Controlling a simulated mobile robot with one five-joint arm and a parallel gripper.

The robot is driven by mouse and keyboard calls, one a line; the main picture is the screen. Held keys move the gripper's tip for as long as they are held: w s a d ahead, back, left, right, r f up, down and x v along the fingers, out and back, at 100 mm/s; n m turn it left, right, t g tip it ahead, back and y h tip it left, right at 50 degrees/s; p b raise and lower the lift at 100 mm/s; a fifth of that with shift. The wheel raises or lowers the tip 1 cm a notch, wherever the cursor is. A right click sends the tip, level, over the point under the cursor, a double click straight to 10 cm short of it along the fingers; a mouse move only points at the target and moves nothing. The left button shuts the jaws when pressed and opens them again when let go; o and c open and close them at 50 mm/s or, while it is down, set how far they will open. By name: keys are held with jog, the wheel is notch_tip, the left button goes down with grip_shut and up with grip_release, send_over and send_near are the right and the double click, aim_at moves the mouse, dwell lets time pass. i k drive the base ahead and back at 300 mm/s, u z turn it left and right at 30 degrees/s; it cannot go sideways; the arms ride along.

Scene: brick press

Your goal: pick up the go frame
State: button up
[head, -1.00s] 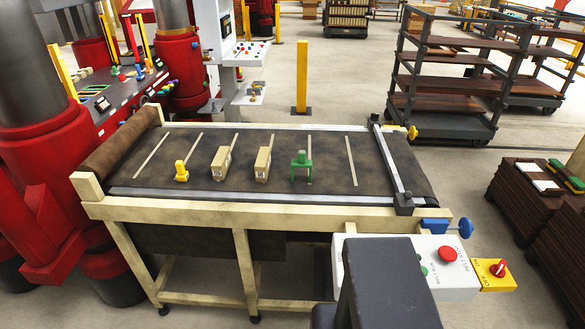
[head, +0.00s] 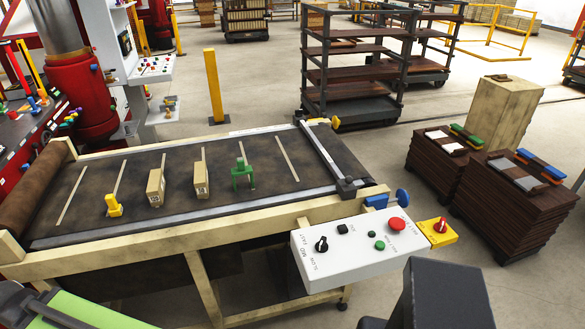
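A small green frame (head: 243,177), which I take to be the go frame, stands upright on the dark conveyor belt (head: 215,217) in the head view. It has spread legs and a knob-like top, and is the rightmost of the pieces on the belt. To its left are two tan blocks (head: 201,180) (head: 156,188), one with a printed face, and a yellow piece (head: 113,206). My gripper is not in view, and nothing touches the green frame.
A white control box (head: 350,260) with knobs and buttons juts from the belt table's near side. A yellow post (head: 214,85) stands behind the belt.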

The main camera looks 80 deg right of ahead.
aim_at(241, 169)
jog(key=z, duration=1.2)
jog(key=i, duration=0.45)
jog(key=u, duration=0.05)
